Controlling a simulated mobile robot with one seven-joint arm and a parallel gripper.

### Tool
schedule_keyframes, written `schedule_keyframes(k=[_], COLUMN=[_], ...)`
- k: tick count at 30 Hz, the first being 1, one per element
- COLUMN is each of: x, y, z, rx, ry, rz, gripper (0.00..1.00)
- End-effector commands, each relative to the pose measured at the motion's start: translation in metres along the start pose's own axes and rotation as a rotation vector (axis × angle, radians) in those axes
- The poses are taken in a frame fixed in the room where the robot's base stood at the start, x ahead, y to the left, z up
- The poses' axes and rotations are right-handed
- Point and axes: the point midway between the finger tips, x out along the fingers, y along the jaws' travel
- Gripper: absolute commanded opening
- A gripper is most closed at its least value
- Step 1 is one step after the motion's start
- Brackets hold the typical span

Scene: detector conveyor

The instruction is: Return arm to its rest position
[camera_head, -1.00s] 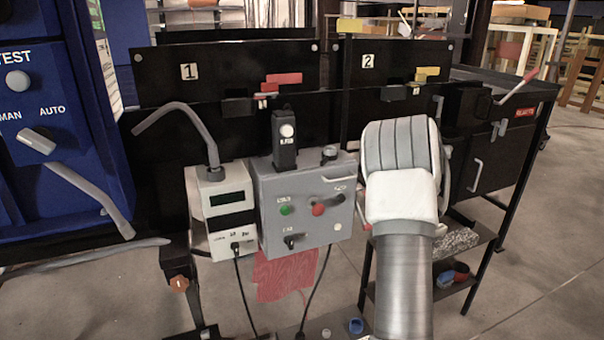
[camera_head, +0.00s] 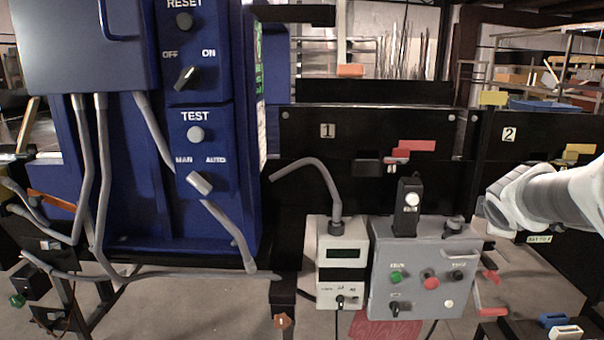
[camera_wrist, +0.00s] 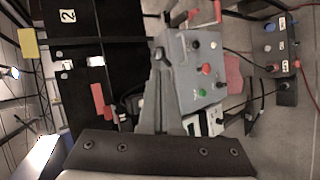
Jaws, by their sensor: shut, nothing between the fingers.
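My arm (camera_head: 550,197) is a white and grey link entering from the right edge of the head view, in front of the black panel marked 2. My gripper (camera_wrist: 159,62) shows in the wrist view as dark grey fingers closed together above a black bolted plate. It is shut and empty. From that view the fingers overlap the edge of the grey control box (camera_wrist: 192,75), but I cannot tell the distance. The control box also shows in the head view (camera_head: 425,262), left of my arm. The fingers cannot be made out in the head view.
A blue test cabinet (camera_head: 222,110) with knobs stands at the left. A white meter box (camera_head: 341,285) with a bent grey tube (camera_head: 334,190) is beside the control box. Black panels marked 1 (camera_head: 345,130) and 2 (camera_head: 490,135) stand behind.

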Motion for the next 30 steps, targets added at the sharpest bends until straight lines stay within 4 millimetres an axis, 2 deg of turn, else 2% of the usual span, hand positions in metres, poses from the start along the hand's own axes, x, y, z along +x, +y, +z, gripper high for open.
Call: schedule_keyframes(k=[1, 5, 12, 15, 18, 21, 24, 30], x=[-0.027, -0.081, -0.181, -0.215, -0.241, -0.256, -0.262, -0.262], y=[-0.003, -0.033, -0.109, -0.14, -0.165, -0.18, -0.188, -0.188], z=[-0.007, -0.024, -0.054, -0.064, -0.07, -0.074, -0.075, -0.075], rx=[0.109, 0.388, 0.828, 0.961, 1.051, 1.103, 1.124, 1.124], ry=[0.007, 0.011, -0.007, -0.029, -0.054, -0.074, -0.085, -0.085], rz=[-0.026, -0.129, -0.385, -0.493, -0.578, -0.631, -0.656, -0.656], gripper=[0.0, 0.0, 0.0, 0.0, 0.0, 0.0, 0.0, 0.0])
